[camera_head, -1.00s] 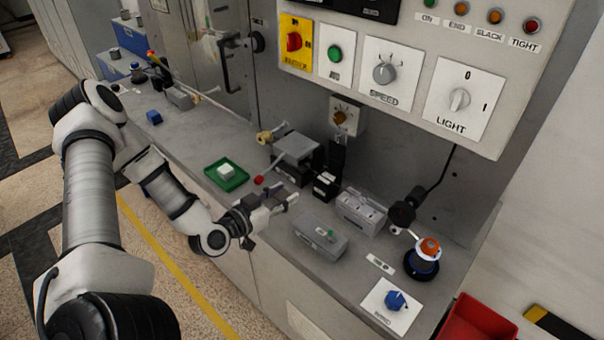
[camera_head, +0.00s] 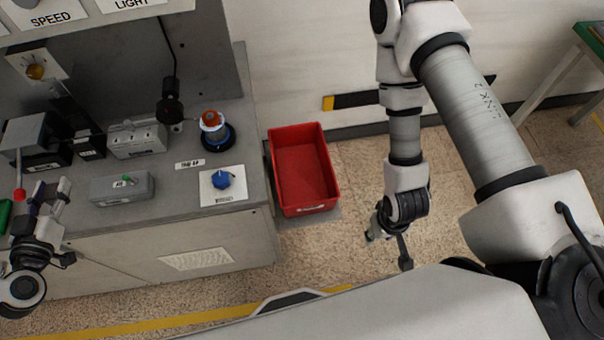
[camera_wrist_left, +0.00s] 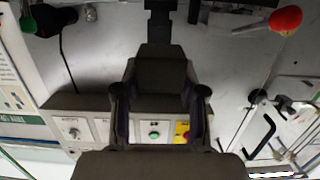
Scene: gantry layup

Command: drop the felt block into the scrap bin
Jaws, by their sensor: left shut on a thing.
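My left gripper (camera_head: 52,190) is at the left edge of the head view, above the bench's front edge. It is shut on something. In the left wrist view a dark grey block-like shape (camera_wrist_left: 158,68) spans between the fingers; I take it to be the felt block, though it blends with the dark fingers. The scrap bin (camera_head: 332,188), a red open box, stands on the floor just right of the bench, well away from the left gripper. It looks empty. My right gripper (camera_head: 388,240) hangs right of the bin, its jaws too unclear to judge.
The bench carries a grey box with a green button (camera_head: 122,188), a blue knob on a white plate (camera_head: 222,180) and an orange-topped round device (camera_head: 213,130) near its right end. A green tray (camera_head: 4,214) is cut off at the left. Floor around the bin looks clear.

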